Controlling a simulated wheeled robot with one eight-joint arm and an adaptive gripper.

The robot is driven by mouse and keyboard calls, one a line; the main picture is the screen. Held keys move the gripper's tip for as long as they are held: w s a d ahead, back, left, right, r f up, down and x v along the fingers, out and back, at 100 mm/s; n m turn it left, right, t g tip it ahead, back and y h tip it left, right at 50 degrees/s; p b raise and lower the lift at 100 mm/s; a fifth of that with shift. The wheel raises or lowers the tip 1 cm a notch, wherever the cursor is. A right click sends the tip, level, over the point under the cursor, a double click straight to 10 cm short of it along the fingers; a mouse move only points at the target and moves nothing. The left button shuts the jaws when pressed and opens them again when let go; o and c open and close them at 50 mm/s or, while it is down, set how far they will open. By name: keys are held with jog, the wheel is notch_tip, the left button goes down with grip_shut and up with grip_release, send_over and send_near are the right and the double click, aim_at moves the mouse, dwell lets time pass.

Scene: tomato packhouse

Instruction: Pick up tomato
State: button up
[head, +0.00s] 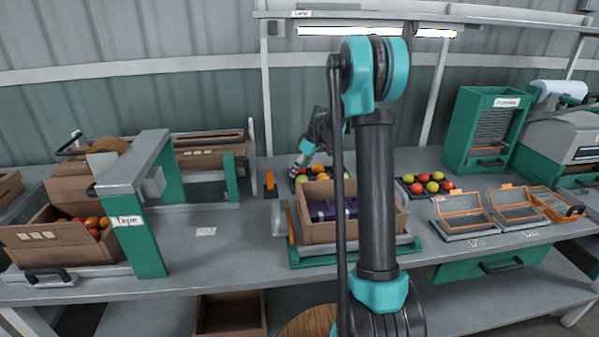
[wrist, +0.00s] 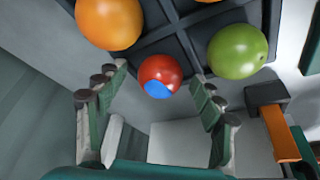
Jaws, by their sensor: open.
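A red tomato (wrist: 160,72) with a blue patch sits in a compartment at the near edge of a dark divided tray (wrist: 152,42) in the wrist view. My gripper (wrist: 160,78) is open, with one finger on each side of the red tomato in the picture; I cannot tell whether either touches it. Orange tomatoes (wrist: 109,22) and a green tomato (wrist: 238,51) lie in neighbouring compartments. In the head view, my gripper (head: 302,160) is at the tray behind the cardboard box, and my arm and the box hide part of the tray.
An open cardboard box (head: 318,232) with purple contents stands in front of the tray. Another tray of mixed tomatoes (head: 433,185) is to the right. A tape frame (head: 150,240) and tomato box (head: 70,245) are left.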

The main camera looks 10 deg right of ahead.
jog(key=c, duration=0.9)
jog(key=shift+r, duration=0.15)
